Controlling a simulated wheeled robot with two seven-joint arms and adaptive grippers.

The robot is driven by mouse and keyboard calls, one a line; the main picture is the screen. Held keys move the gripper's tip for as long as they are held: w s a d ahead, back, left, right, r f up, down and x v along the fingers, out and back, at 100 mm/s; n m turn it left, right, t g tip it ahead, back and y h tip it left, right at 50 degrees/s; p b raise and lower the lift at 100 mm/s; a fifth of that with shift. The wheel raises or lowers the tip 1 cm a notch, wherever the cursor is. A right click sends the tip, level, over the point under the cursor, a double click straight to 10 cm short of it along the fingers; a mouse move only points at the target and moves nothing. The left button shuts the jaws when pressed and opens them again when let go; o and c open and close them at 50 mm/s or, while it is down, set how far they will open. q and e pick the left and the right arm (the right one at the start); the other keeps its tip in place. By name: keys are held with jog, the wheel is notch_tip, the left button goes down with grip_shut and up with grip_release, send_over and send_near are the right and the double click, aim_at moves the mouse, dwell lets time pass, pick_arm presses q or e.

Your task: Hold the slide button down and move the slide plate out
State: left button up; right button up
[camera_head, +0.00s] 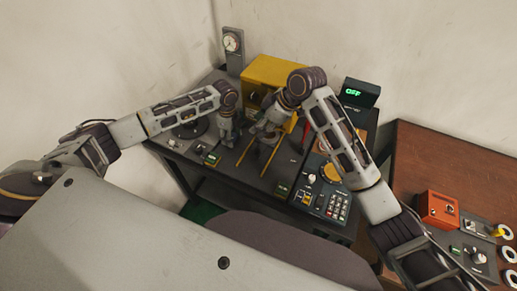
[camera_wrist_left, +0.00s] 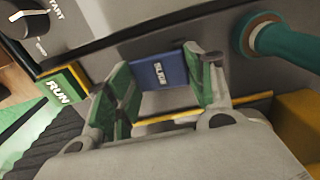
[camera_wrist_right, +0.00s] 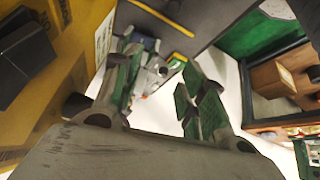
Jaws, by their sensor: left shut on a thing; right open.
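The blue slide button (camera_wrist_left: 158,72), marked SLIDE, shows between the two green-padded fingers of my left gripper (camera_wrist_left: 165,90). My left gripper also shows in the head view (camera_head: 229,137), low over the dark bench in front of the yellow housing. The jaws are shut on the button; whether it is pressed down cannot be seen. My right gripper (camera_wrist_right: 163,90) is open, with part of my left gripper beyond its fingers. In the head view my right gripper (camera_head: 262,132) is beside the left one, in front of the yellow housing. I cannot make out the slide plate clearly.
The yellow housing (camera_head: 270,72) stands behind the grippers. A display box (camera_head: 360,92) with green letters and a keypad (camera_head: 338,207) are on the bench's right. A gauge (camera_head: 232,42) stands at the back. A brown table (camera_head: 425,150) at right holds a red box (camera_head: 438,208).

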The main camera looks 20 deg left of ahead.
aim_at(258, 150)
jog(key=shift+h, duration=0.9)
jog(key=d+f, duration=0.2)
jog(key=f, duration=0.1)
jog(key=d+f, duration=0.1)
jog(key=shift+w+d+f, duration=0.15)
jog(key=shift+w+f, duration=0.1)
jog(key=shift+w, duration=0.1)
jog(key=shift+f, duration=0.15)
jog(key=shift+x, duration=5.9)
jog(key=shift+s, duration=0.1)
grip_shut()
